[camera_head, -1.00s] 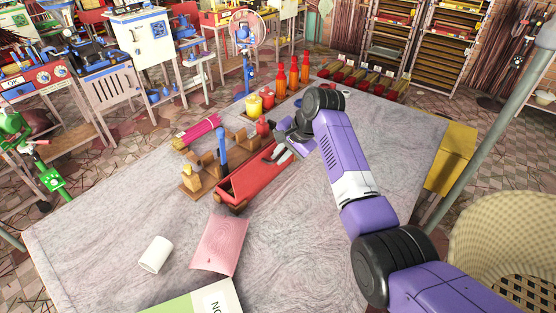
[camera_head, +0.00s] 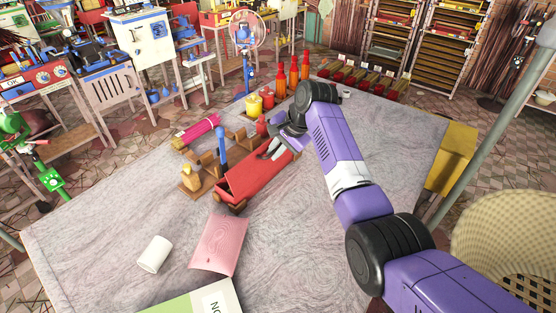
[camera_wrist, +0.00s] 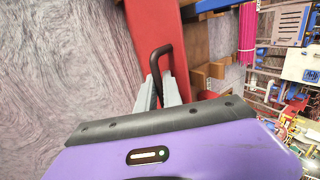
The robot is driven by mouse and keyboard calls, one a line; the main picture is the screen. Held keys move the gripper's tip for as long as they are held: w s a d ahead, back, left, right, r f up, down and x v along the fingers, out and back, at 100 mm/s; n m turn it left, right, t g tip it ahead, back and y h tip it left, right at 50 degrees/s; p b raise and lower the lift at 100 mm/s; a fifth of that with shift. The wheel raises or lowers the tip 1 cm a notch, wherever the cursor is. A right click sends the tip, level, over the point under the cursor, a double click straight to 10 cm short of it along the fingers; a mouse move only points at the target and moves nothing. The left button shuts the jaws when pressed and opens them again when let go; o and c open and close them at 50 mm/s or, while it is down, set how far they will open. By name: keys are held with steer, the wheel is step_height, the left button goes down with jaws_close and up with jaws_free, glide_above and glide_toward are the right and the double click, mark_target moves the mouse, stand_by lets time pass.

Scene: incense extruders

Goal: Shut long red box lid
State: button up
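The long red box (camera_head: 262,185) lies at a slant on the grey table. In the wrist view its red lid (camera_wrist: 155,22) has a dark curved handle (camera_wrist: 160,66). In the head view a gap shows at the box's near left end, so the lid looks tilted and not flush. My gripper (camera_head: 272,152) is low over the far right part of the box. In the wrist view my gripper's two grey fingers (camera_wrist: 158,86) stand on either side of the handle, close together. Whether they clamp it I cannot tell.
Wooden holders (camera_head: 200,182) and a blue upright piece (camera_head: 222,146) stand close along the box's left side. Pink sticks (camera_head: 197,131) lie behind. Orange bottles (camera_head: 293,73) stand at the back. A pink sheet (camera_head: 218,246) and white cylinder (camera_head: 155,254) lie in front.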

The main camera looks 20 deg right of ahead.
steer(key=shift+w+a+r, duration=0.25)
steer(key=shift+w+a, duration=0.05)
steer(key=shift+w, duration=0.05)
steer(key=shift+w+a, duration=0.1)
steer(key=shift+a, duration=0.05)
